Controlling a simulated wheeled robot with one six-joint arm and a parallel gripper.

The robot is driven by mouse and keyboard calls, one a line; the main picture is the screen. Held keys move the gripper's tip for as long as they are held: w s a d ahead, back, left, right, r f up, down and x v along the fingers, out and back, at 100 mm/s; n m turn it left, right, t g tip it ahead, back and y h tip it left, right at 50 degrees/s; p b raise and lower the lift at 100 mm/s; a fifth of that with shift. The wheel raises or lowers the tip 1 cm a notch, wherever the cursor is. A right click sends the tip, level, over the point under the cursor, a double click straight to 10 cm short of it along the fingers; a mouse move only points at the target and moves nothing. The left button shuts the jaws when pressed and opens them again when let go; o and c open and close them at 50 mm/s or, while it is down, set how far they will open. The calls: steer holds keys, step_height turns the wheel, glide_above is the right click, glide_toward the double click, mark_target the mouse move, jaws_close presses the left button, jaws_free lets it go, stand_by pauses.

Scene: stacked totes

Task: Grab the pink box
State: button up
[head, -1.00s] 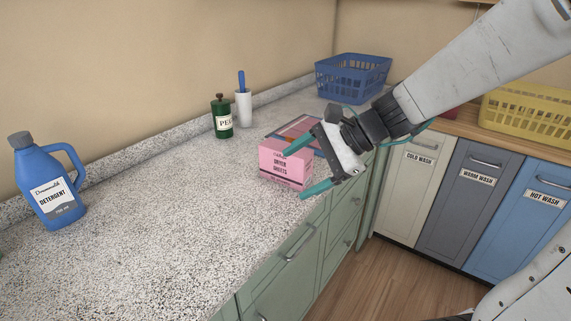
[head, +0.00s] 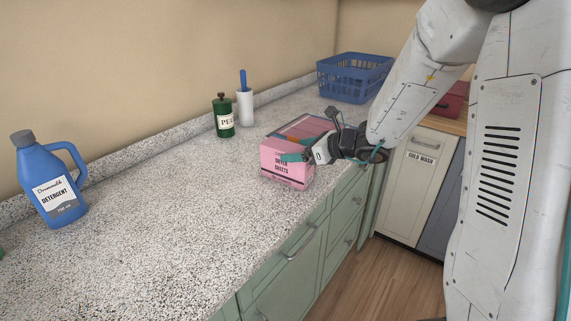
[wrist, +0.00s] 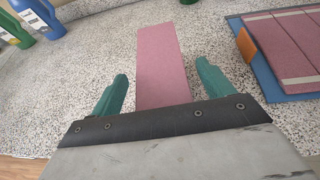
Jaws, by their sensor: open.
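The pink box (head: 287,177), labelled dryer sheets, stands upright on the speckled counter near its front edge. My gripper (head: 294,157) is open at the box, with a teal finger showing against its upper part. In the wrist view the top of the pink box (wrist: 162,55) lies between the two spread teal fingers of my gripper (wrist: 162,70). A gap shows on each side, and neither finger appears to touch the box. The near end of the box is hidden behind the gripper's body.
A flat blue-edged board with pinkish panels (wrist: 290,45) lies beside the box. A blue detergent jug (head: 52,185) stands left. The counter between jug and box is clear.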

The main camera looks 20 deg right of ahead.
steer(key=shift+x, duration=1)
steer(key=c, duration=1.4)
steer(key=shift+c, duration=0.7)
steer(key=shift+r, duration=0.1)
